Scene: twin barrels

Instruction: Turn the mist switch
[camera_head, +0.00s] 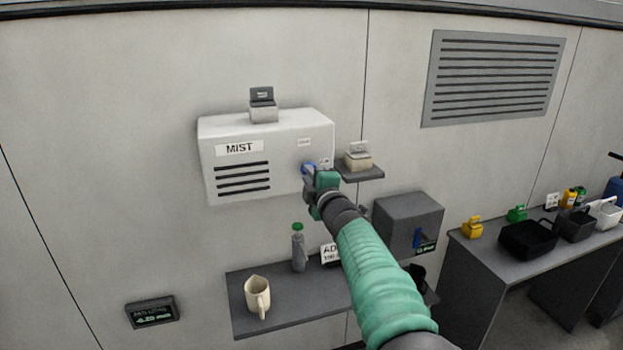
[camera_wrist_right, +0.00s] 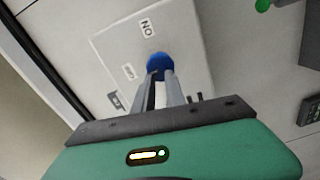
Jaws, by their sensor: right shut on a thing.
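The white mist box (camera_head: 235,150) is mounted on the wall, with a MIST label and dark vent slots on its front. Its blue switch knob (camera_head: 308,168) sits at the right of that front, partly hidden by my right gripper (camera_head: 309,175). In the right wrist view the blue knob (camera_wrist_right: 159,62) lies at the fingertips of my right gripper (camera_wrist_right: 160,74), near an ON label (camera_wrist_right: 147,27). The gripper is shut on the knob. A second small label (camera_wrist_right: 129,72) shows beside the knob. My left gripper is in neither view.
A small shelf (camera_head: 362,174) with a beige object juts out right of the box. Below, a dark shelf (camera_head: 290,296) holds a cream jug (camera_head: 257,296) and a grey bottle (camera_head: 298,248). A grey box (camera_head: 408,222) is on the wall to the right. A table with containers (camera_head: 528,238) stands far right.

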